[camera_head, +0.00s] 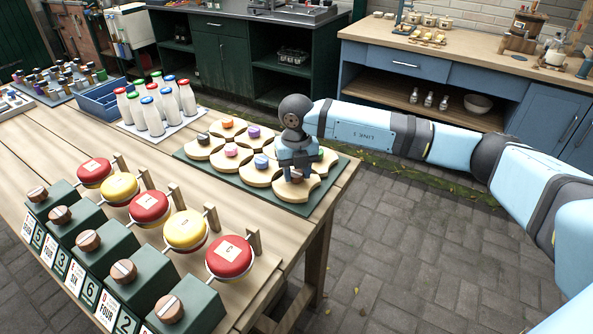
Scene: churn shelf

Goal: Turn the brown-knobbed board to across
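Several round wooden boards with coloured knobs sit on a dark green tray (222,178) at the table's right end. My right gripper (295,172) points down over the front-right board (290,191). A brown-looking knob (297,178) shows at its fingertips; the gripper hides part of it, so I cannot tell whether the fingers touch or grip it. A dark brown knob (202,138) also shows on the board at the tray's left. Other knobs are orange (228,122), purple (253,132), pink (231,149) and blue (261,161). My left gripper is out of view.
White bottles with coloured caps (153,114) stand on a pale mat behind the tray. Red and yellow round pieces (186,230) and green blocks with wooden knobs (136,260) line the front. The paved floor (400,240) to the right is clear.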

